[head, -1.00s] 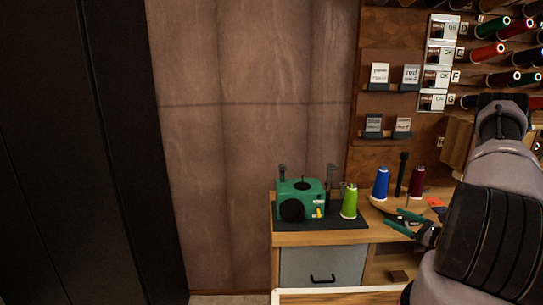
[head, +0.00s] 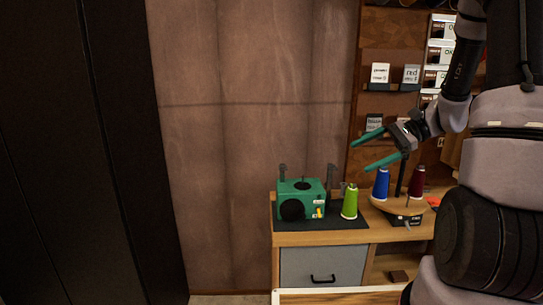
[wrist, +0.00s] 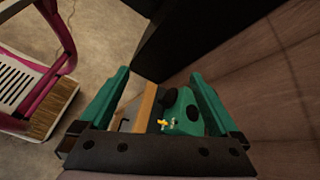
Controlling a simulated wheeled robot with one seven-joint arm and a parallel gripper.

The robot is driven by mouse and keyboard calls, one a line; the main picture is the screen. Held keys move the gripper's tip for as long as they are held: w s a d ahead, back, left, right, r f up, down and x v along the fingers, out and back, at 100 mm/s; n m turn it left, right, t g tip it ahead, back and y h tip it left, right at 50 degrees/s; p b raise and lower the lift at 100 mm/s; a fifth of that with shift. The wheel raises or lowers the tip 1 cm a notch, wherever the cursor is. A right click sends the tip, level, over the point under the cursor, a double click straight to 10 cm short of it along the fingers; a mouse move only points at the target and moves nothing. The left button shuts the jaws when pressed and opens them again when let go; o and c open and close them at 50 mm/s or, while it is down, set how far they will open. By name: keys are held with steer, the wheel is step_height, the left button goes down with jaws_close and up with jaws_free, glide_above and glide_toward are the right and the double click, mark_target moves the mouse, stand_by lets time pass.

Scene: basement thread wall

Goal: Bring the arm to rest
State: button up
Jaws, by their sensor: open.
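My gripper (head: 379,151) is open and empty in the head view, its two green fingers spread and pointing left. It is in the air above the wooden bench (head: 330,238), in front of the wall, higher than the spools. In the wrist view my gripper (wrist: 155,105) shows both green fingers apart with nothing held. Between them, farther off, are the bench edge and the green machine (wrist: 190,115). My arm fills the right side of the head view and hides part of the thread wall.
The green machine (head: 301,198) and lime spool (head: 349,202) stand on a dark mat. Blue (head: 381,184) and dark red (head: 416,182) spools stand to the right on a round wooden stand. A pink-framed thing (wrist: 62,50) is on the floor. The wall's left part is clear.

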steer(key=s+a+r+n+t+h, duration=0.1)
steer(key=s+r+n+t+h, duration=0.5)
steer(key=s+r, duration=0.8)
step_height(320, 180, up, 2)
steer(key=n+h, duration=0.2)
steer(key=h, duration=0.2)
steer(key=shift+s+r, duration=0.15)
steer(key=shift+s, duration=0.05)
